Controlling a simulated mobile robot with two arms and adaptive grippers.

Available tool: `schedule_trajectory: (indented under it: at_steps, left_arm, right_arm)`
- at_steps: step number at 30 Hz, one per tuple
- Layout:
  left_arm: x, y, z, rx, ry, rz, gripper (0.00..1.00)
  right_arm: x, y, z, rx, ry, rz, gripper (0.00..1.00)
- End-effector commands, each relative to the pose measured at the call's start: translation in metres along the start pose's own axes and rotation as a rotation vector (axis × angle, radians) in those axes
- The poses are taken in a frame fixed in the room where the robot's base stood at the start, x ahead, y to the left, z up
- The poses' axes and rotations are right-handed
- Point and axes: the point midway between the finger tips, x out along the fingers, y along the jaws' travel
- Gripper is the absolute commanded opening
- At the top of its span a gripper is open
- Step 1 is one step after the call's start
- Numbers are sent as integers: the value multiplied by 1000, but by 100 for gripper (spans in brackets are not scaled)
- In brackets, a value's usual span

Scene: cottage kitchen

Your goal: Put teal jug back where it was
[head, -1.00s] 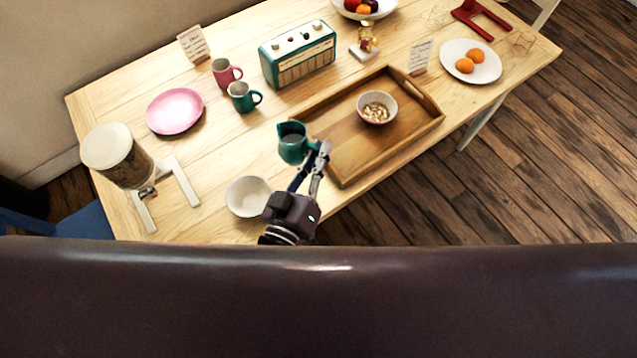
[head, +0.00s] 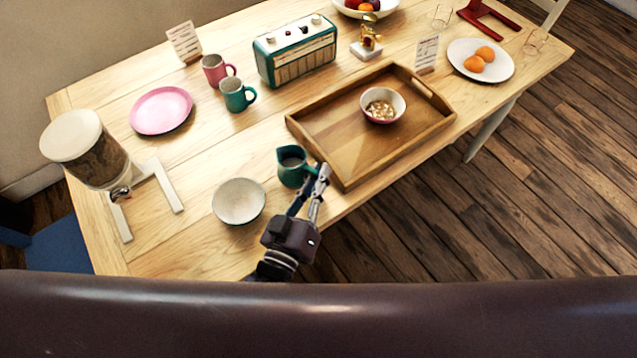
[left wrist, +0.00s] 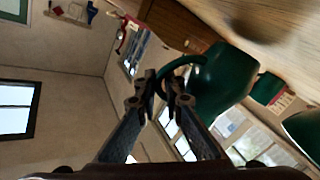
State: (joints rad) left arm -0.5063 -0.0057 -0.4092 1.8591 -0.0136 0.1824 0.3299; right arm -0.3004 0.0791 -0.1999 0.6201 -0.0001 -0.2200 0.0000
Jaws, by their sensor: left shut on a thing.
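The teal jug (head: 291,168) is upright beside the near left side of the wooden tray (head: 345,180), to the right of the white bowl (head: 238,202). My left gripper (head: 318,178) is shut on its handle, on the jug's right side in the head view. In the left wrist view the jug (left wrist: 224,78) fills the middle right, with the handle between my fingertips (left wrist: 163,92). I cannot tell whether its base touches the table. My right gripper is not in view.
A teal mug (head: 237,95), pink mug (head: 215,70), pink plate (head: 161,110) and radio (head: 296,50) stand farther back. The tray holds a bowl of cereal (head: 382,104). A dispenser (head: 88,150) stands at left. Bare table (head: 205,160) lies between plate and white bowl.

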Motion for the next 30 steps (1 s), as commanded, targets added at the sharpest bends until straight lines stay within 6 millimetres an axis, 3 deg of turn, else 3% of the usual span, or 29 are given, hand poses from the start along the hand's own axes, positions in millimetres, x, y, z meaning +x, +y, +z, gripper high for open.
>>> schedule_trajectory:
  at_steps: [1, 3, 16, 17, 21, 30]
  left_arm:
    - [0, -5, 8, 1, 4, 1, 0]
    - [0, -6, 11, 1, 5, 2, 0]
    - [0, -7, 13, 1, 4, 2, 0]
    - [0, -8, 14, 0, 1, 0, 10]
    - [0, -8, 13, 0, 0, 0, 26]
    - [0, -7, 12, 0, 1, 0, 26]
  right_arm:
    - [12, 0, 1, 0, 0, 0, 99]
    - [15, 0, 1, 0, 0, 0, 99]
    - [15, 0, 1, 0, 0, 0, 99]
    - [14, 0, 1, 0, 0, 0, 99]
    - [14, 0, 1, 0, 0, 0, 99]
    - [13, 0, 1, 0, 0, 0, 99]
